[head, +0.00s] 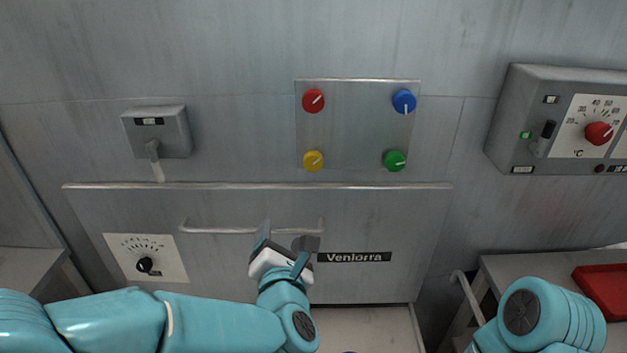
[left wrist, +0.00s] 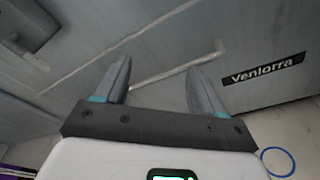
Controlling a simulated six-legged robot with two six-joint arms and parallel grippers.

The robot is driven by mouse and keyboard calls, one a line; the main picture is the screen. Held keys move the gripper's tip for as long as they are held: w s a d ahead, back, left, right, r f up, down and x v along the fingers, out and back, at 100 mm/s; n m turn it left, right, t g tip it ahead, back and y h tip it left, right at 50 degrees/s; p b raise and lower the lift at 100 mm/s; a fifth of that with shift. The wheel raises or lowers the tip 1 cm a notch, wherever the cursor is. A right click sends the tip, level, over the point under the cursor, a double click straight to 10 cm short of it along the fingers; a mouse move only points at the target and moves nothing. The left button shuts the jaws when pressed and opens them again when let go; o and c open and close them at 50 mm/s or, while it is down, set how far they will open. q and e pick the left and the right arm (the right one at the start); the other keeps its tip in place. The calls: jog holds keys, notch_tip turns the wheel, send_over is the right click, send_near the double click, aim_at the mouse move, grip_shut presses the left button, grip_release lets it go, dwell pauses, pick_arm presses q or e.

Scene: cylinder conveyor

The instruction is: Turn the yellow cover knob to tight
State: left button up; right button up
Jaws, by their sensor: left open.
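The yellow cover knob (head: 313,161) sits at the lower left of a square metal plate (head: 357,125) on the wall in the head view. Its white pointer line points right and slightly up. My left gripper (head: 285,238) is open and empty below the yellow knob, in front of the drawer-like panel. In the left wrist view its two fingers (left wrist: 160,88) stand apart with the bar handle (left wrist: 170,68) behind them. The yellow knob cannot be made out in the left wrist view. My right gripper is not visible; only part of my right arm shows at lower right.
On the same plate are a red knob (head: 313,101), a blue knob (head: 404,101) and a green knob (head: 394,160). Below is a panel (head: 300,270) with a bar handle (head: 215,230) and a black dial (head: 145,265). A red tray (head: 605,290) lies at right.

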pick_arm(q)
jog(key=s+d+r+t+h, duration=0.2)
jog(key=s+d+r, duration=0.2)
jog(key=d+r, duration=0.25)
jog(key=p, duration=0.4)
send_near(313, 164)
jog(key=w, duration=0.8)
jog(key=shift+w+r, duration=0.1)
jog(key=shift+w, duration=0.2)
jog(key=c, duration=1.1)
